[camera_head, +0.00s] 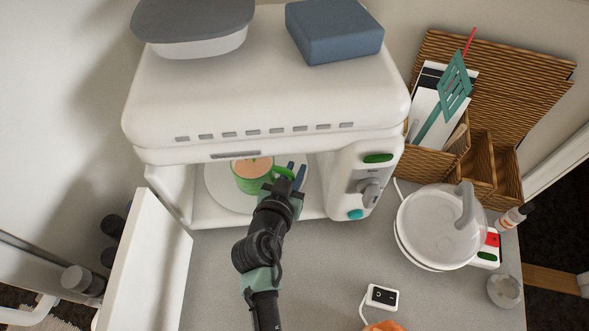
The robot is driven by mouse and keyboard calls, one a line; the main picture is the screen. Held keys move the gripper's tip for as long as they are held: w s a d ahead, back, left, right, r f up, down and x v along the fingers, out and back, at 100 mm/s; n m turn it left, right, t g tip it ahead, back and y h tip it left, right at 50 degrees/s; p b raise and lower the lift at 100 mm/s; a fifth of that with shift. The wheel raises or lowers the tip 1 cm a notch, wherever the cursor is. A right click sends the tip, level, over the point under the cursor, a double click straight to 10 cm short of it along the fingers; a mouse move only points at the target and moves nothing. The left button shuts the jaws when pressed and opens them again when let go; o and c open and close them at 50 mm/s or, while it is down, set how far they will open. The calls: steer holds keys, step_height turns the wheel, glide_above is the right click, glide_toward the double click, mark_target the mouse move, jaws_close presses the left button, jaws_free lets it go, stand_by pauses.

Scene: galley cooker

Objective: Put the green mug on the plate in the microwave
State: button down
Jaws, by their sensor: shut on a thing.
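The microwave (265,110) is white and stands on the counter with its door (145,262) swung open to the left. Inside it lies a round, pale plate (217,190). The green mug (250,184), with a light brown content at its top, is inside the microwave, over the plate. I cannot tell whether its base touches the plate. My gripper (285,178) reaches in through the opening and is shut on the mug's right side, at the handle. The fingers partly hide the handle and the plate's right part.
A grey-lidded container (195,25) and a blue box (334,30) sit on top of the microwave. To the right are a wicker organiser (485,165) and a white kettle-like appliance (437,227). A small black-and-white switch (382,296) lies in front. Counter between door and switch is mostly clear.

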steer(key=shift+f, duration=0.1)
steer(key=c, duration=0.8)
jaws_free()
steer(key=shift+s+r, duration=0.1)
steer(key=shift+r, duration=0.1)
steer(key=b+v, duration=0.1)
steer(key=v, duration=1.1)
steer(key=shift+a, duration=0.1)
